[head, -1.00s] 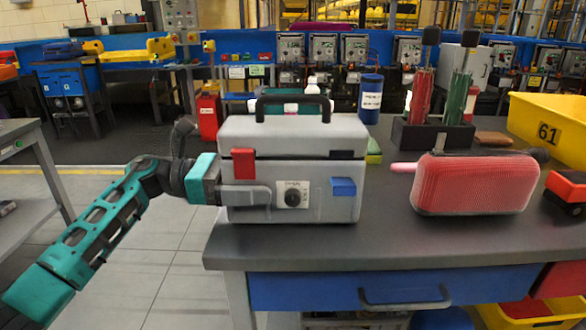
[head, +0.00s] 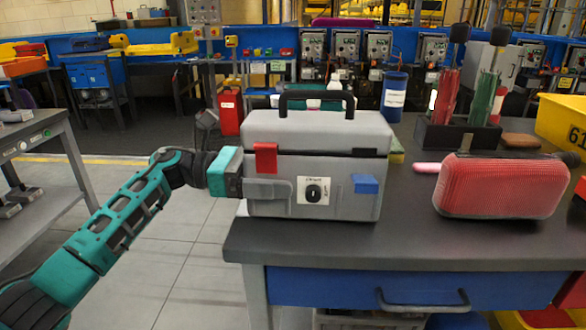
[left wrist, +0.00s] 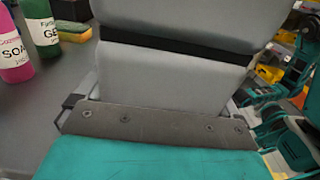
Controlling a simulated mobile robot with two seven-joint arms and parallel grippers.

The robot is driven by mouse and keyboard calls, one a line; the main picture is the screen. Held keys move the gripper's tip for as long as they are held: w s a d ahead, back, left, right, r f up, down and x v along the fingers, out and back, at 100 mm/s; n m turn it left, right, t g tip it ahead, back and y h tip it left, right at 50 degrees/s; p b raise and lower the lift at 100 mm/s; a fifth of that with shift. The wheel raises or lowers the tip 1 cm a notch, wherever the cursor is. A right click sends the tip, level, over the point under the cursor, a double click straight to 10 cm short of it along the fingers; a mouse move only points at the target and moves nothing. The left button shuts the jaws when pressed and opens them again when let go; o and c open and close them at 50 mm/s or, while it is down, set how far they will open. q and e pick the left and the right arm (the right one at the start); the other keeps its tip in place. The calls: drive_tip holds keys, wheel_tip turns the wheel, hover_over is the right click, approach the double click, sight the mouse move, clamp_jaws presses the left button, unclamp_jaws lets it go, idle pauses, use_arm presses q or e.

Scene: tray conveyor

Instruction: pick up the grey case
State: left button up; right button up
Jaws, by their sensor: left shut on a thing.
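The grey case (head: 335,195), with a black top handle, a red latch, a blue latch and a dial on its front, is upright at the left end of the dark workbench (head: 420,240). I cannot tell whether its base touches the bench. My left gripper (head: 262,188) is shut on the case's left side, with one grey finger lying along the front face. The far finger is hidden behind the case. In the left wrist view, the case (left wrist: 175,80) fills the middle, against the grey gripper plate (left wrist: 155,125). My right gripper is not in view.
A red mesh-fronted bag (head: 500,187) lies to the right of the case. Behind stand a blue canister (head: 395,97) and a dark tool holder (head: 445,137). A yellow bin (head: 562,125) is at far right. Pink and green bottles (left wrist: 42,30) show in the left wrist view.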

use_arm(q)
wheel_tip(320, 180, up, 19)
drive_tip(key=p, duration=0.3)
drive_tip(key=shift+f, duration=0.1)
drive_tip(key=shift+r, duration=0.75)
